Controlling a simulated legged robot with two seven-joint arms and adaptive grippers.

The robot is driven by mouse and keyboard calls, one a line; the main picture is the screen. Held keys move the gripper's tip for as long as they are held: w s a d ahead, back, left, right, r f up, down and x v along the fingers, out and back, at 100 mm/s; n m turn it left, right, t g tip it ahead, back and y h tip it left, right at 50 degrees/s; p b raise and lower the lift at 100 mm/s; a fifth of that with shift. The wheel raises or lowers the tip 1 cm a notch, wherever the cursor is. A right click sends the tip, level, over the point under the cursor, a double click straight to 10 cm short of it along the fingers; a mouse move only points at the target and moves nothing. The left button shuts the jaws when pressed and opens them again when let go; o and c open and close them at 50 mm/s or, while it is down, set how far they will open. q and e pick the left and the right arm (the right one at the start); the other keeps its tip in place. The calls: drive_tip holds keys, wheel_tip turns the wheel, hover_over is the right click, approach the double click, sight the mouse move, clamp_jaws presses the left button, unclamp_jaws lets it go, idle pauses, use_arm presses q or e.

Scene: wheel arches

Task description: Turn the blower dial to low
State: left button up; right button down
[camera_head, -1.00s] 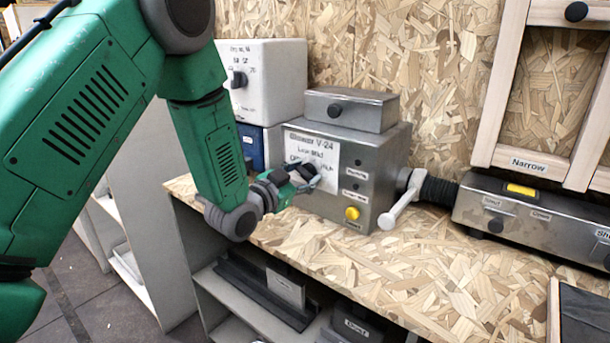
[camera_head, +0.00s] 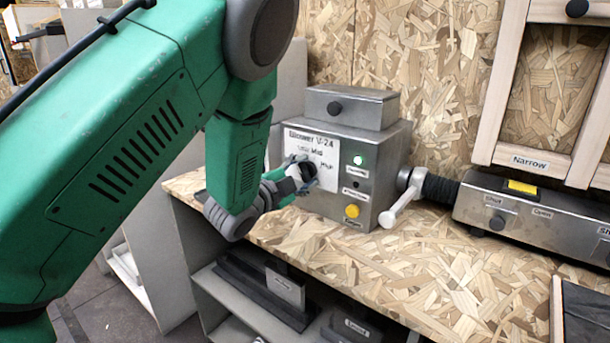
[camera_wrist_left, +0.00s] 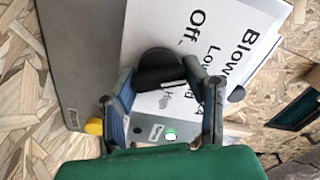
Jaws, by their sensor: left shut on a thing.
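The grey blower box (camera_head: 372,170) stands on the wooden bench. Its white label plate (camera_head: 318,144) reads Blower V-24, with setting words partly hidden by my gripper. My left gripper (camera_head: 303,174) is at the plate, shut on the black blower dial (camera_head: 309,168). In the left wrist view the fingers (camera_wrist_left: 165,82) sit either side of the dial's bar (camera_wrist_left: 158,70), with "Off" and part of "Low" beside it. I cannot tell which setting the dial points at. A green lamp (camera_head: 357,160) glows on the box. My right gripper is not in view.
A yellow button (camera_head: 352,211) is low on the blower's front. A white lever (camera_head: 400,205) and black hose (camera_head: 438,189) stick out at its right, towards a long metal box (camera_head: 525,220). The bench top (camera_head: 400,265) in front is clear. Shelves lie below.

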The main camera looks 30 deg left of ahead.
use_arm(q)
drive_tip(key=shift+s+f+m, duration=0.15)
drive_tip(key=shift+f+m, duration=0.25)
drive_tip(key=shift+m, duration=0.1)
drive_tip(key=o, duration=1.2)
drive_tip(key=shift+c, duration=0.2)
drive_tip(key=shift+r, duration=0.1)
drive_tip(key=s+a, duration=0.1)
drive_tip(key=s, duration=1)
drive_tip(key=shift+s, duration=0.4)
